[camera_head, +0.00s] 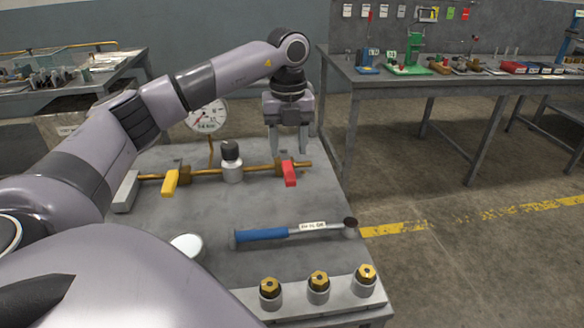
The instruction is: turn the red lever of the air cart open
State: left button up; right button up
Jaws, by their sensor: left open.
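The air cart's grey top (200,205) carries a brass pipe (205,171) running left to right. The red lever (289,173) sits near the pipe's right end and points toward the front of the cart, tilted down. A yellow lever (169,183) sits near the pipe's left end. My left gripper (289,150) points down, open and empty, with its fingertips just above and behind the red lever in the picture. I cannot tell the exact gap, but no grip on the lever shows. My right gripper is not in view.
A pressure gauge (206,115) and a black-capped fitting (231,160) stand on the pipe. A blue-handled hammer (290,233) lies in front. Several brass nuts sit on a block (340,301) at the front edge. A workbench (450,79) stands behind right, with open floor before it.

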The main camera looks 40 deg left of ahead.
aim_at(289, 171)
pick_arm(q)
notch_tip(289, 171, down, 6)
jog(key=shift+r, duration=0.1)
grip_shut()
